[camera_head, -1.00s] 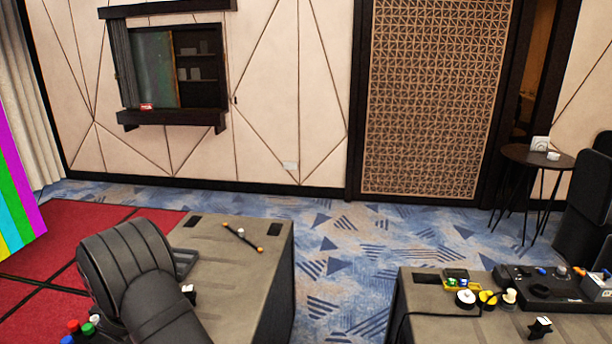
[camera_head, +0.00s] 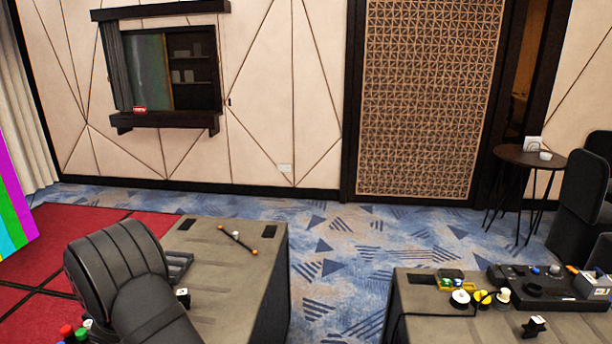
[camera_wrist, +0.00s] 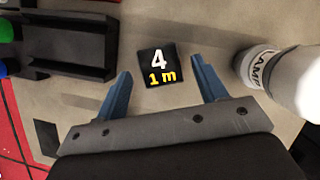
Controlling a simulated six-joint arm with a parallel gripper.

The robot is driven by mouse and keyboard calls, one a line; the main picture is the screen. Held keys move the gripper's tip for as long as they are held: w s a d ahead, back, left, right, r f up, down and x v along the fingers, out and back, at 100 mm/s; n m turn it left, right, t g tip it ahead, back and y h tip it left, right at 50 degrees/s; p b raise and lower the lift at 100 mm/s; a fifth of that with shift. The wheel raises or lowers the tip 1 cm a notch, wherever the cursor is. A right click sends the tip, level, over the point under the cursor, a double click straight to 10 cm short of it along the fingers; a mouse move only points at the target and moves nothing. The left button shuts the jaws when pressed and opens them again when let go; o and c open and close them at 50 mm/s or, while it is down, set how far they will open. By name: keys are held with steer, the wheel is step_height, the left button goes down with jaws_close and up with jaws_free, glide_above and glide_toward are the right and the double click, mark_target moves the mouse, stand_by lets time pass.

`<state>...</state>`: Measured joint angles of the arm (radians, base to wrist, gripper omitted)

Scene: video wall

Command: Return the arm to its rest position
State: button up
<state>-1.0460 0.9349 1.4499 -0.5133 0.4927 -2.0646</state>
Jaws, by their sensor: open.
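My gripper (camera_wrist: 161,67) shows in the wrist view with its two blue-grey fingers wide apart and nothing held between them. Beyond the fingertips is a small black tag (camera_wrist: 158,65) marked "4" and "1 m". It lies on a grey-beige surface (camera_wrist: 225,25) and the fingers do not touch it. The height of the fingers above it is hard to judge. In the head view I cannot make out the fingers.
A white cylinder (camera_wrist: 300,80) with "LAMP" lettering stands right of the fingers. A black bracket (camera_wrist: 75,45) is at upper left. In the head view, the left table (camera_head: 225,270) bears a thin rod (camera_head: 237,240); the right table (camera_head: 420,325) bears several small devices. Patterned carpet lies between.

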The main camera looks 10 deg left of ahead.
steer(key=v, duration=0.9)
steer(key=x, duration=1.2)
steer(key=shift+f, duration=0.2)
step_height(320, 180, up, 16)
steer(key=w+d+m+h, duration=0.2)
steer(key=w+d+m, duration=0.3)
steer(key=w+d, duration=1.25)
steer(key=w+d+m, duration=0.2)
steer(key=w+d, duration=0.1)
steer(key=d, duration=0.8)
steer(key=w+d+m+h, duration=0.1)
steer(key=w+d+m, duration=0.1)
steer(key=d, duration=1)
steer(key=shift+w+h, duration=0.3)
steer(key=shift+w, duration=0.05)
steer(key=shift+r, duration=0.1)
steer(key=s+a+n, duration=0.2)
steer(key=s+a, duration=0.1)
steer(key=a, duration=0.7)
steer(key=s+a+n+y, duration=0.1)
steer(key=s+a+n, duration=0.1)
steer(key=a, duration=0.8)
steer(key=shift+s+y, duration=0.3)
steer(key=shift+s, duration=0.4)
